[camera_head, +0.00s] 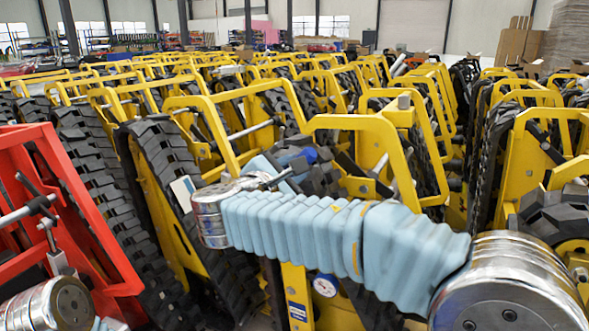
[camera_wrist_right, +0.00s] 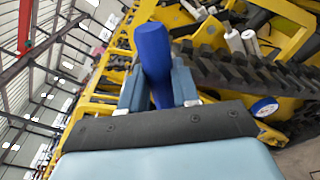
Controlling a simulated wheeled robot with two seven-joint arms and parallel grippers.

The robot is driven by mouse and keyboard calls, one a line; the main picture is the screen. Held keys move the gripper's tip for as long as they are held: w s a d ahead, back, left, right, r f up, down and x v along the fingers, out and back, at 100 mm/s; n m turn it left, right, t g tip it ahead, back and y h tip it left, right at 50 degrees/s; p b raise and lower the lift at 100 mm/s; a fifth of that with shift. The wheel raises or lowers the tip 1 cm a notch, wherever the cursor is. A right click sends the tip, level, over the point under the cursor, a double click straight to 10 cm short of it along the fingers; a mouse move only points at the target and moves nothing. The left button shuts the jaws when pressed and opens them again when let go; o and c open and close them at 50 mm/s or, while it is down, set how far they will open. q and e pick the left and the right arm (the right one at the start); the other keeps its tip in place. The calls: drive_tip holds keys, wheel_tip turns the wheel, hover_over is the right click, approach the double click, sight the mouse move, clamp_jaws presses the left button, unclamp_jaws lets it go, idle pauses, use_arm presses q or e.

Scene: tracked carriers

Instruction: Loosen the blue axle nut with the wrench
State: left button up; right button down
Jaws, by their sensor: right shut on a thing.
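My right gripper (camera_wrist_right: 155,88) is shut on a thick blue handle (camera_wrist_right: 151,48), which looks like the wrench's. In the head view my right arm reaches from the lower right to the middle, and a bit of blue (camera_head: 311,155) shows near the hand, partly hidden. A round white disc with a blue rim (camera_wrist_right: 265,106) lies right of the gripper, apart from it; I cannot tell whether it is the axle nut. My left gripper is out of view.
Yellow carrier frames (camera_head: 385,140) with black rubber tracks (camera_head: 165,165) stand in close rows around the arm. A red frame (camera_head: 65,190) stands at the left. A small white dial (camera_head: 325,286) sits below my right arm. There is little free room between the carriers.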

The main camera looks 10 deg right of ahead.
drive_tip(key=v, duration=0.4)
drive_tip(key=shift+f, duration=0.25)
